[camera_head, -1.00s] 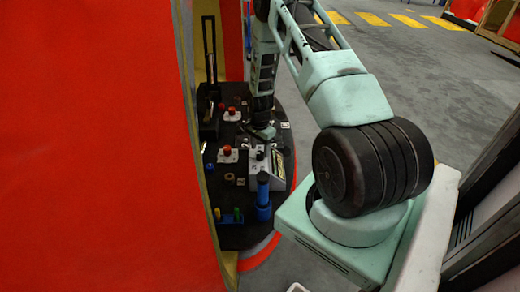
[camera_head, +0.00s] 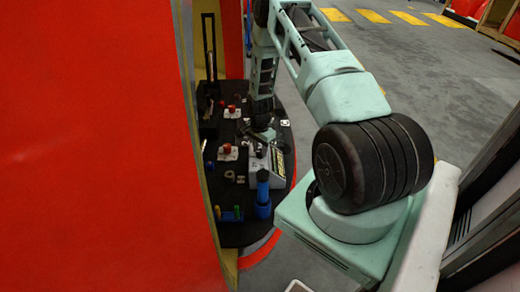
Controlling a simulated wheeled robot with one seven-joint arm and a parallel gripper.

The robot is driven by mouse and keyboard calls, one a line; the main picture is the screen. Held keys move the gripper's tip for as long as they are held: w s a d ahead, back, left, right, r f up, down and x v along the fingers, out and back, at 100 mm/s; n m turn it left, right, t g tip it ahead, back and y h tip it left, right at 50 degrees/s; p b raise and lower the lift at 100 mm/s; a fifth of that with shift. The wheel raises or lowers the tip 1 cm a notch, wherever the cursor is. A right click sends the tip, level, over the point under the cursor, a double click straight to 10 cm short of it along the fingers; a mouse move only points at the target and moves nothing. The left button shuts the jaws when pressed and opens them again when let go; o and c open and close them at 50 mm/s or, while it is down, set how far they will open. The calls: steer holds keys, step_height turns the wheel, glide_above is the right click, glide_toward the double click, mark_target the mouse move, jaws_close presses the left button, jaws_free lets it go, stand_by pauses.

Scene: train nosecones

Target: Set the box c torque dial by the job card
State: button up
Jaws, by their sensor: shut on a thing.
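A small grey-white box (camera_head: 257,163) with dark knobs on top and a dark lettered panel on its right side stands on the black round-ended table. Its letter is too small to read, so I cannot tell if it is box c. My gripper (camera_head: 263,139) reaches down at the back end of this box. It is shut at the box's top, where a dial would sit; the fingertips and what they hold are small and partly hidden. I cannot make out a job card or any dial setting.
The black table (camera_head: 236,238) also bears red-buttoned white plates (camera_head: 228,152), a blue cylinder (camera_head: 263,190), and a blue holder (camera_head: 230,215) with coloured pieces. A large red panel (camera_head: 90,150) blocks the left. Grey floor (camera_head: 430,80) is open at the right.

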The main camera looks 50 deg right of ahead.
mark_target(260, 152)
steer(key=n+b, duration=0.2)
steer(key=n, duration=0.2)
steer(key=shift+f, duration=0.1)
steer(key=n+b, duration=0.2)
steer(key=n, duration=0.3)
steer(key=n+b, duration=0.1)
steer(key=n, duration=0.3)
steer(key=shift+n, duration=2.4)
steer(key=o, duration=1)
steer(key=shift+c, duration=0.2)
steer(key=shift+r, duration=0.2)
step_height(260, 152, up, 17)
steer(key=b, duration=0.2)
steer(key=shift+r, duration=0.15)
